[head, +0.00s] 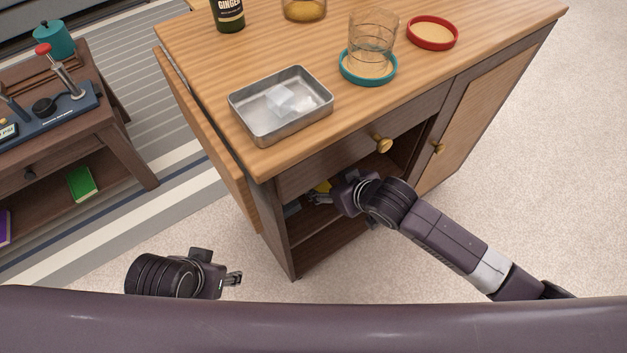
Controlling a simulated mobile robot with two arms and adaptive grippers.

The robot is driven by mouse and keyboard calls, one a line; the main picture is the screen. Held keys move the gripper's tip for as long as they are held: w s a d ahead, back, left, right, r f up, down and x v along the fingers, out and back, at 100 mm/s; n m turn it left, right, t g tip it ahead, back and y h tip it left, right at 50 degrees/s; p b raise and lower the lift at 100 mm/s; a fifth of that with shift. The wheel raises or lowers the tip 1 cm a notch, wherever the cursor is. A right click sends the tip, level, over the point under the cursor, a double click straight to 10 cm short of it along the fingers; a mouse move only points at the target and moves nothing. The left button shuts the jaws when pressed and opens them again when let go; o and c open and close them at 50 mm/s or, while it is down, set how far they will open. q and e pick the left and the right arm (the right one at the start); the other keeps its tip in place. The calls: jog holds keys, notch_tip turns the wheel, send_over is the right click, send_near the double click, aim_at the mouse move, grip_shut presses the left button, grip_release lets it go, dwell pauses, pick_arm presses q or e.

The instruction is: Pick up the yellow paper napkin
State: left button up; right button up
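A small yellow patch (322,187), which looks like the yellow paper napkin, shows inside the open lower compartment of the wooden cabinet (316,240). Most of it is hidden by the cabinet and my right gripper. My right gripper (332,195) reaches into the compartment from the right, right beside the yellow patch. Its fingertips are hard to make out, so I cannot tell whether it touches or holds the napkin. My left gripper (234,279) is low in front of the cabinet, at its left, with nothing seen in it; its finger gap is too small to judge.
On top are a metal tray (240,114) with ice, a glass (372,40) on a teal coaster (346,72), a red coaster (432,32) and a dark bottle (229,14). Carpet in front is clear.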

aim_at(314, 179)
jog(key=b+x, duration=0.2)
jog(key=x, duration=0.3)
jog(key=shift+w+a, duration=0.1)
jog(key=shift+a, duration=0.05)
jog(key=shift+c, duration=0.2)
jog(key=c, duration=0.8)
